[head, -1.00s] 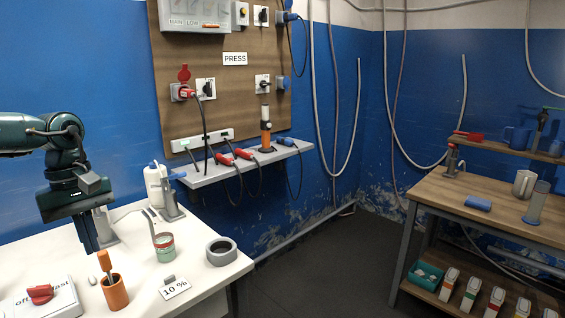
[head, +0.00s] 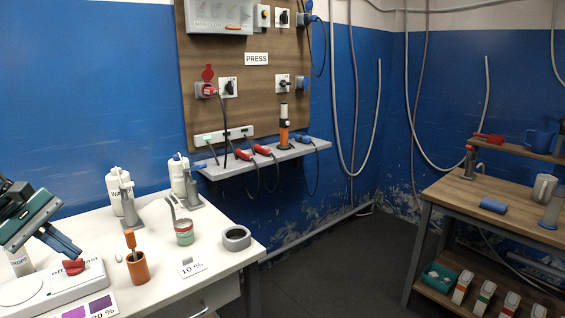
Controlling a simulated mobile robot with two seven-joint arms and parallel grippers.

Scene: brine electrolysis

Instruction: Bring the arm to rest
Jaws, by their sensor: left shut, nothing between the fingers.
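My left gripper (head: 61,243) is at the left edge of the head view, tilted, with its fingers together and nothing held. Its fingertips are close above or in front of the red knob (head: 73,267) on the white device (head: 50,288); I cannot tell whether they touch. Part of the device and a bottle marked with drops (head: 20,262) are partly covered by the arm. My right gripper is not in view.
The white table (head: 215,268) holds an orange cup (head: 138,268), a tin (head: 184,232), a grey ring (head: 236,238), a 10 % card (head: 192,268) and white bottles (head: 116,190). A grey shelf (head: 262,160) and a wooden table (head: 470,200) stand beyond. Open floor lies between.

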